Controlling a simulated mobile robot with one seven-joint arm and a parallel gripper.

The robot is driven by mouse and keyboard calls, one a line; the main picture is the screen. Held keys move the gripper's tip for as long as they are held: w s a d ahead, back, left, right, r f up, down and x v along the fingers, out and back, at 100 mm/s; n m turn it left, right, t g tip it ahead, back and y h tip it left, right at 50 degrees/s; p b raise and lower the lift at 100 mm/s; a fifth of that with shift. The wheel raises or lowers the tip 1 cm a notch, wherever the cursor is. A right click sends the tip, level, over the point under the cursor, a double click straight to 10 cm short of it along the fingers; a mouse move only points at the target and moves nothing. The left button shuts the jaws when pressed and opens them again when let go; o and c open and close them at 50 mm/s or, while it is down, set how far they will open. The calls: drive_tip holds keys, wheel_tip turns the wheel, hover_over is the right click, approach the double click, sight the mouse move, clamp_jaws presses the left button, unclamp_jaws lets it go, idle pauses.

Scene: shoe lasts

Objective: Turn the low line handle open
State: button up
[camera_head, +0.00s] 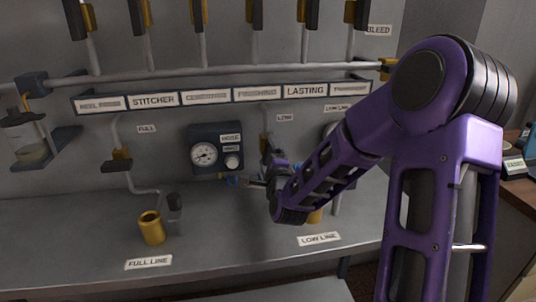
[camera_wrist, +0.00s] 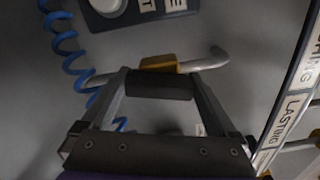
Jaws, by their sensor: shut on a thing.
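The low line handle (camera_wrist: 158,86) is a dark grip in front of a brass valve body (camera_wrist: 158,63) on a grey pipe (camera_wrist: 212,60) in the wrist view. My gripper (camera_wrist: 158,84) has one finger on each side of this handle and is shut on it. In the head view my gripper (camera_head: 267,178) is at the panel under the small "LOW" label (camera_head: 285,117). My purple wrist and forearm hide part of that valve and pipe there. How far the handle is turned cannot be told.
A gauge box (camera_head: 215,150) and a blue coiled hose (camera_wrist: 62,40) are close beside my gripper. The full line valve (camera_head: 121,154) and a brass cup (camera_head: 151,228) are to the left. A labelled rail (camera_head: 225,94) runs above. The bench front (camera_head: 215,255) is mostly clear.

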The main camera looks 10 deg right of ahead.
drive_tip(key=shift+n, duration=1.6)
drive_tip(key=o, duration=1)
drive_tip(key=shift+w, duration=0.1)
